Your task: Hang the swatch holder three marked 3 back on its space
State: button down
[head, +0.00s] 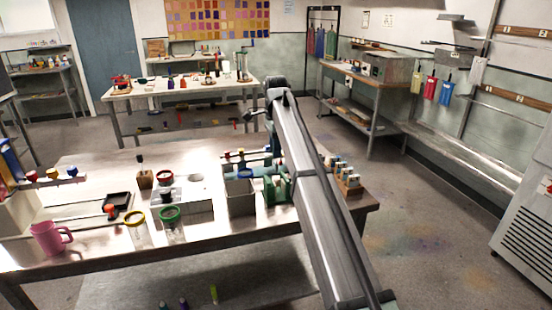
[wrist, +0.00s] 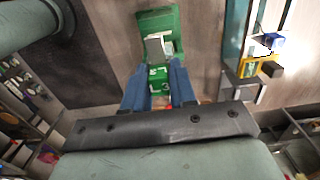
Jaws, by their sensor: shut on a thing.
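My gripper (wrist: 158,88) has its two blue fingers shut on a green piece, the swatch holder three (wrist: 158,74), at the middle of the wrist view. Its green face carries a white mark that looks like a 3. A larger green block (wrist: 170,20) with a grey part lies just beyond it; I cannot tell whether they are joined. In the head view my arm reaches up over the table and its end is hard to make out. A green object (head: 279,190) stands on the table just left of my arm. Labelled rails (head: 517,31) are on the right wall.
The steel table (head: 95,172) holds a pink mug (head: 48,238), jars with yellow and green rims, a grey bin (head: 240,198) and a rack of small bottles (head: 346,178). Coloured pieces hang at the right wall above a long bench. The floor right of the table is clear.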

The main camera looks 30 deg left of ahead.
jog(key=w+a+r+n, duration=0.1)
jog(key=w+a+n, duration=0.9)
jog(key=a+n, duration=0.5)
jog(key=n, duration=0.3)
jog(key=shift+w+a+r, duration=0.2)
jog(key=shift+w+r, duration=0.15)
jog(key=shift+r, duration=0.05)
jog(key=shift+f, duration=0.2)
notch_tip(320, 180, down, 10)
jog(key=shift+f, duration=0.2)
dwell(1.5)
